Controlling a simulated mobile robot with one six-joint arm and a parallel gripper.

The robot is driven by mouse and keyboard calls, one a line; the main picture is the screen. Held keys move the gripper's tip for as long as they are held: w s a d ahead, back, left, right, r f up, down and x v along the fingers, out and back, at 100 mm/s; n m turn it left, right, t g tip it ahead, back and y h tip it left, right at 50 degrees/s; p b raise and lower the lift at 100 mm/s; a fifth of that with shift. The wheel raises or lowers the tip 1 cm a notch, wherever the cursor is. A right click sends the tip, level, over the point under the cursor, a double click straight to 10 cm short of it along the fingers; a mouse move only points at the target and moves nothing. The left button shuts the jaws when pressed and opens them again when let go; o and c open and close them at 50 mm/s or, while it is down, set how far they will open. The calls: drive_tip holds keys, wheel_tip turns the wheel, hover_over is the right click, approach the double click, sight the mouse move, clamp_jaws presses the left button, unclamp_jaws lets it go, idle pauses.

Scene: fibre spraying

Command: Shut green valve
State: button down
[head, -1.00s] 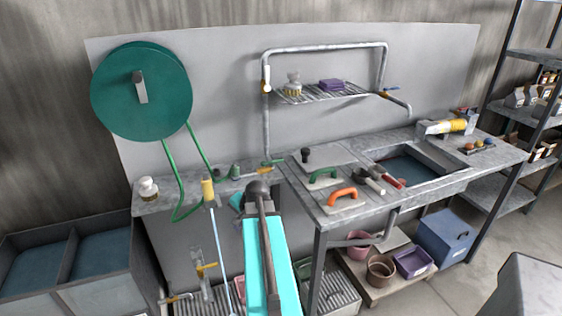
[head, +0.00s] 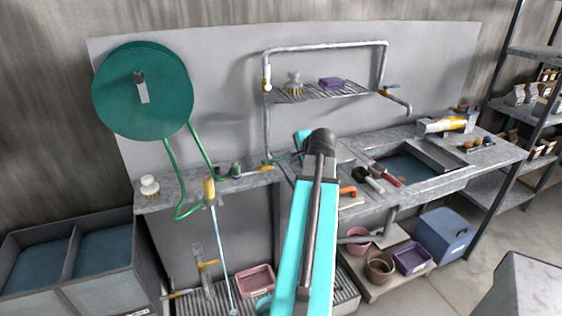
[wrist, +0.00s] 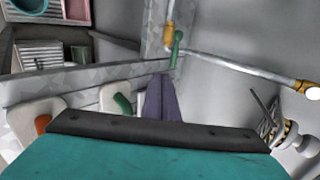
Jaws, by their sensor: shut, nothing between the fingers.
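The green valve has a green lever handle (wrist: 177,48) on a brass-yellow body (wrist: 168,36), at the lower end of the grey wall pipe in the wrist view. In the head view the small green handle (head: 272,159) shows at the foot of that pipe, just left of my arm. My gripper (wrist: 164,78) shows as two dark purplish fingers closed together, with nothing between them. Its tips appear just short of the lever in the wrist view; I cannot tell whether they touch. In the head view my arm hides the fingers.
A white-handled valve (head: 267,78) sits higher on the pipe. A wire shelf (head: 322,92) holds a brush and purple block. Orange (wrist: 42,123) and green (wrist: 122,103) trowel handles lie on the counter near my gripper. A green hose reel (head: 142,90) hangs left.

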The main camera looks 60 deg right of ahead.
drive_tip(key=p, duration=0.3)
approach(273, 160)
drive_tip(key=shift+w+d+f, duration=0.25)
drive_tip(key=shift+d+f, duration=0.5)
drive_tip(key=shift+f, duration=0.05)
drive_tip(key=shift+w+d+f, duration=0.25)
drive_tip(key=shift+d+f, duration=0.5)
drive_tip(key=shift+f, duration=0.1)
drive_tip(key=shift+w+d+f, duration=0.25)
drive_tip(key=shift+d+f, duration=0.55)
drive_tip(key=shift+a, duration=0.3)
drive_tip(key=shift+w+d, duration=0.15)
drive_tip(key=shift+d, duration=0.1)
drive_tip(key=shift+d+n, duration=0.1)
drive_tip(key=shift+n, duration=0.2)
